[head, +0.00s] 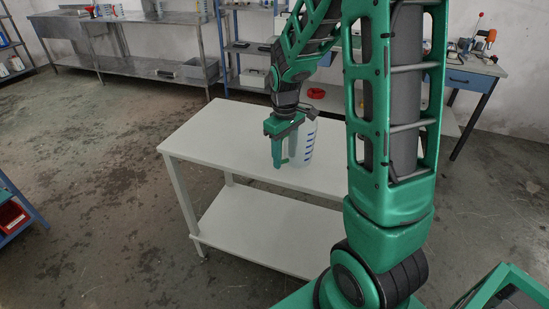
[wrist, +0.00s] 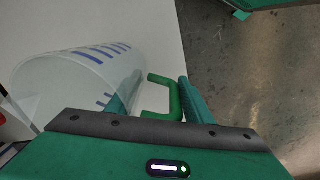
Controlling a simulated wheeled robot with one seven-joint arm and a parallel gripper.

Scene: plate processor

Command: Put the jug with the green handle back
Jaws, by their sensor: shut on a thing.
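The jug (head: 305,146) is translucent with blue scale marks, and it is upright at the white table in the head view. In the wrist view the jug (wrist: 82,75) is at the left, with its green handle (wrist: 153,78) pointing right. My gripper (head: 279,153) points down at the jug's left side in the head view. In the wrist view my gripper (wrist: 155,100) has its fingers on either side of the handle, shut on it. I cannot tell whether the jug's base touches the table top.
The white table (head: 210,140) is bare left of the jug and has an empty lower shelf (head: 260,230). My arm hides its right part. A steel bench (head: 140,62), a shelf rack (head: 250,48) and a blue workbench (head: 470,75) stand behind.

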